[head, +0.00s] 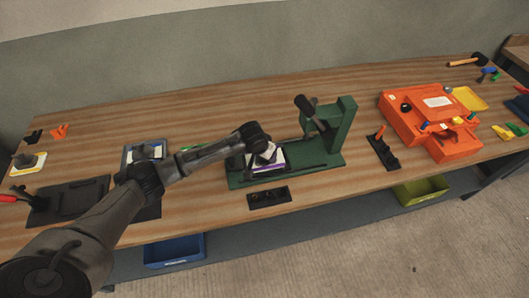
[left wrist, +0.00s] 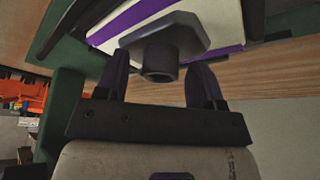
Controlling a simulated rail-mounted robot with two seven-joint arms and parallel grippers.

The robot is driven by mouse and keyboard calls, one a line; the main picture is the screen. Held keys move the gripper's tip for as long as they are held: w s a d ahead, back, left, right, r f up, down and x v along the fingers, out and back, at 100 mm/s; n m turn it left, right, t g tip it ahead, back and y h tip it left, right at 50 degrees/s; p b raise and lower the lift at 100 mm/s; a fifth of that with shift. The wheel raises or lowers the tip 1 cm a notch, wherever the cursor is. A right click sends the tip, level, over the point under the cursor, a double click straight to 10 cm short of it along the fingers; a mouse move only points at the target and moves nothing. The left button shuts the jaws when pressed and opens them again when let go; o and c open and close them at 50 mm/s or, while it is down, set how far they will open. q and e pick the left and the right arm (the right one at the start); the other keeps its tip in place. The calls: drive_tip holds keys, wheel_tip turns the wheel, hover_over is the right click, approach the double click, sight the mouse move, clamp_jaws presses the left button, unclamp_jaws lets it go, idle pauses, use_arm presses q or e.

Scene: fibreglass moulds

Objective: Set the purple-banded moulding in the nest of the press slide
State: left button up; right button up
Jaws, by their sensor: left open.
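The purple-banded moulding (head: 269,166), white with a purple band, sits at the slide end of the green press (head: 343,128). The left wrist view shows its white and purple face (left wrist: 135,22) close up, with a grey flanged knob (left wrist: 162,50) standing out from it. My left gripper (left wrist: 161,82) is open, its fingers on either side of the knob's end with gaps visible. In the head view my left gripper (head: 266,152) is just above the moulding and partly covers it. Whether the moulding is fully seated in the nest cannot be told. My right gripper is not in view.
A small black block (head: 268,197) lies in front of the press. A black holder (head: 383,152) and an orange fixture (head: 425,120) stand to the right. Another moulding (head: 148,151) and a black tray (head: 70,199) are left. Bare wood lies behind the press.

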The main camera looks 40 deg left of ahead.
use_arm(q)
drive_tip(key=shift+r, duration=0.2)
drive_tip(key=a+p+v, duration=0.1)
drive_tip(key=p+v, duration=0.1)
drive_tip(key=v, duration=1)
drive_tip(key=s+d+f+m+h, duration=0.1)
drive_tip(key=s+d+f+m, duration=0.1)
drive_tip(key=s+d+f, duration=0.4)
drive_tip(key=s+d+f+m+h, duration=0.1)
drive_tip(key=s+d+f+m, duration=0.1)
drive_tip(key=s+d+f, duration=0.5)
drive_tip(key=s+d+r+g+y, duration=0.1)
drive_tip(key=s+d, duration=0.1)
drive_tip(key=s, duration=1.7)
drive_tip(key=shift+s+r+n, duration=0.15)
drive_tip(key=shift+r+n, duration=0.15)
drive_tip(key=shift+d+r, duration=0.1)
